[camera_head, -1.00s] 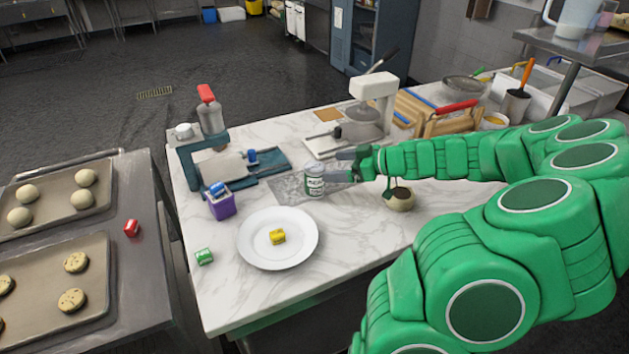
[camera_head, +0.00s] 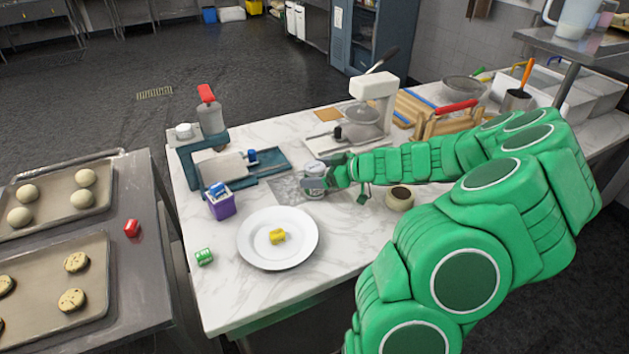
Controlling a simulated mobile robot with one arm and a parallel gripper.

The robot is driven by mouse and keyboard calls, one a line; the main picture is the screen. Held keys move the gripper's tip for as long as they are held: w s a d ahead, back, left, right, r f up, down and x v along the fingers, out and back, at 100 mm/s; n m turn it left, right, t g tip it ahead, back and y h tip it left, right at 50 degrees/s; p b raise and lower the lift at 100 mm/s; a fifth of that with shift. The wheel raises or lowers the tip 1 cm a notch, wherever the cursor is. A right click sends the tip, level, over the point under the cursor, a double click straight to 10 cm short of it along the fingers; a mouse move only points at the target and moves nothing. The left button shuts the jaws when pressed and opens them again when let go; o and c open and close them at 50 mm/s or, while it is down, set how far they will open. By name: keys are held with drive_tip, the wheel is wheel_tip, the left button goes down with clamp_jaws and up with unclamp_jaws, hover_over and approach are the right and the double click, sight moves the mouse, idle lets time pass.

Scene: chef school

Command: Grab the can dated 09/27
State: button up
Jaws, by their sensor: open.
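A pale, labelled can (camera_head: 316,194) stands on the white marble counter behind the plate. My gripper (camera_head: 318,181) is open at this can, its fingers in front of and beside it, hiding much of the can and its label. I cannot tell whether the fingers touch it. A small yellow can-like item (camera_head: 278,237) lies on the plate. A small green one (camera_head: 204,256) lies near the counter's left edge. A blue one (camera_head: 217,188) is at the top of a purple holder. A red one (camera_head: 131,228) is on the left metal table. No date is readable.
The white plate (camera_head: 256,255) is in the counter's middle. A teal press-like device (camera_head: 188,165) stands at the back left. A white mixer-like machine (camera_head: 374,88) stands behind my gripper. A small round pot (camera_head: 400,197) is under my forearm.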

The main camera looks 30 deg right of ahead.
drive_tip(key=shift+w+a+f, duration=0.25)
drive_tip(key=shift+w+a, duration=0.1)
drive_tip(key=shift+w, duration=0.05)
drive_tip(key=c, duration=1.3)
drive_tip(key=shift+o, duration=0.2)
drive_tip(key=shift+r, duration=0.1)
